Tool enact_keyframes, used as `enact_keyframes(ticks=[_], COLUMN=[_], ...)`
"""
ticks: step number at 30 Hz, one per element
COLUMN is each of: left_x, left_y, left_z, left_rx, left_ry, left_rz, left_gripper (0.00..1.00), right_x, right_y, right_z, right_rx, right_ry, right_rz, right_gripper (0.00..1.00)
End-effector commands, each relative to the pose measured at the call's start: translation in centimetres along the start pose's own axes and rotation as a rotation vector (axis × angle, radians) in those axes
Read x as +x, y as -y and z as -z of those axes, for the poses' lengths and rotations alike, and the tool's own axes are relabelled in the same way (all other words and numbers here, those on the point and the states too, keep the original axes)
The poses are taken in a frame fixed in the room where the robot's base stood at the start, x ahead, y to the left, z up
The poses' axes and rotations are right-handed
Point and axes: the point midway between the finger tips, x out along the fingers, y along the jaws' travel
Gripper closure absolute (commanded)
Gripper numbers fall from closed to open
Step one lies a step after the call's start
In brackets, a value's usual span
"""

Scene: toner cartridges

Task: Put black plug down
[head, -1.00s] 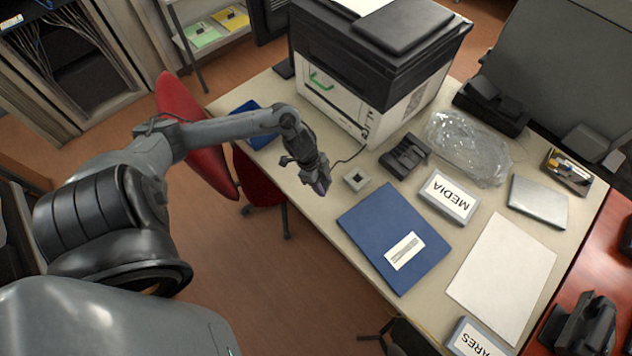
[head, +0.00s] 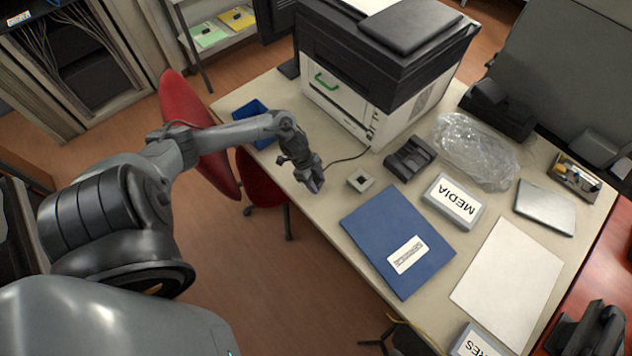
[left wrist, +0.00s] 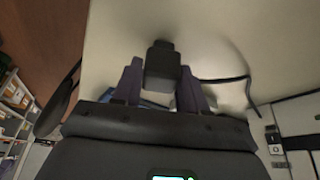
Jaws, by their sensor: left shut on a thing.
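The black plug (left wrist: 163,68) sits between the two purple-grey fingers of my left gripper (left wrist: 161,80) in the left wrist view. The fingers are shut on it, and its end points toward the pale table top. In the head view my left gripper (head: 315,187) is low, near the table's left front edge, left of a small pale box with a dark centre (head: 361,180). The plug cannot be made out there. A dark cord (head: 348,158) runs from near the gripper to the printer; it also shows in the left wrist view (left wrist: 225,78). My right gripper is out of view.
The printer (head: 372,75) stands behind. A black cradle (head: 409,158), a blue folder (head: 397,242) and the MEDIA box (head: 451,201) lie to the right. A blue bin (head: 254,122) is behind the arm. Red chair (head: 200,130) beside the table. A little bare table surrounds the gripper.

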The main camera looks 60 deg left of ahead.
Motion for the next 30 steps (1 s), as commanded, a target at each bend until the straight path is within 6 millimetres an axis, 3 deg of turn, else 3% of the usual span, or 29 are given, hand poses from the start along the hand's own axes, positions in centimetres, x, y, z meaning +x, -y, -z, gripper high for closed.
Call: enact_keyframes(ticks=[10,11,15,24,30], left_x=[0.4,0.3,0.2,0.1,-1.4], left_y=[0.0,0.0,0.0,0.0,0.0], left_z=[-0.2,-0.1,-0.1,-0.1,-0.1], left_rx=[-0.001,-0.001,-0.001,-0.001,0.0], left_ry=[0.0,0.001,0.001,0.001,0.003], left_rz=[0.0,0.0,0.0,0.0,0.0], left_gripper=[0.85,0.53,0.32,0.32,0.32], right_x=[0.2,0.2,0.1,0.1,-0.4], right_y=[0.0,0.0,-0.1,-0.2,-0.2], right_z=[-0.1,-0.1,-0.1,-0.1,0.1], right_rx=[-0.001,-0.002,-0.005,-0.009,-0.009], right_ry=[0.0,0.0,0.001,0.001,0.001], right_rz=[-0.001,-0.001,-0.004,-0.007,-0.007], right_gripper=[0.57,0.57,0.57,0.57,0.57])
